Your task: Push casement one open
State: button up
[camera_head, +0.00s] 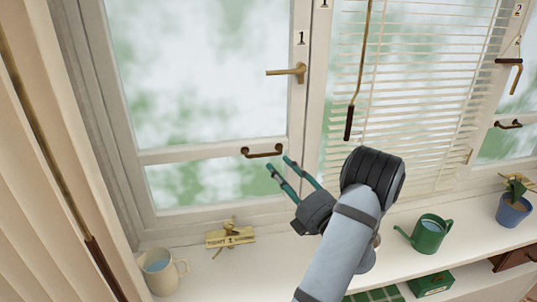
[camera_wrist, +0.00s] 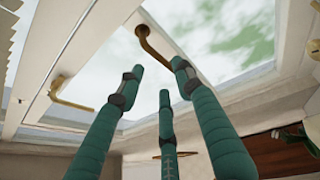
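Casement one (camera_head: 145,156) is the white-framed window at the left, marked 1, and looks in line with its frame; I cannot tell if it is slightly ajar. Its brass lever handle (camera_head: 288,71) points left, level, and also shows in the wrist view (camera_wrist: 72,95). A dark brown pull handle (camera_head: 262,153) is on its lower rail, also in the wrist view (camera_wrist: 152,45). My gripper (camera_head: 279,161) is just below and right of the pull handle, teal fingers apart and empty. The wrist view shows the fingertips (camera_wrist: 157,80) near the pull handle; contact is unclear.
A brass fitting (camera_head: 230,237) and a cream mug (camera_head: 160,272) stand on the sill below. A green watering can (camera_head: 429,235) and a blue plant pot (camera_head: 513,210) stand to the right. A hanging wand (camera_head: 360,70) and blinds (camera_head: 425,90) are right of the casement.

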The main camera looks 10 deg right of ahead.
aim_at(266, 155)
jog(key=p+x, duration=0.2)
jog(key=x, duration=0.4)
jog(key=shift+w+a, duration=0.1)
jog(key=shift+w, duration=0.05)
jog(key=shift+c, duration=1.3)
grip_shut()
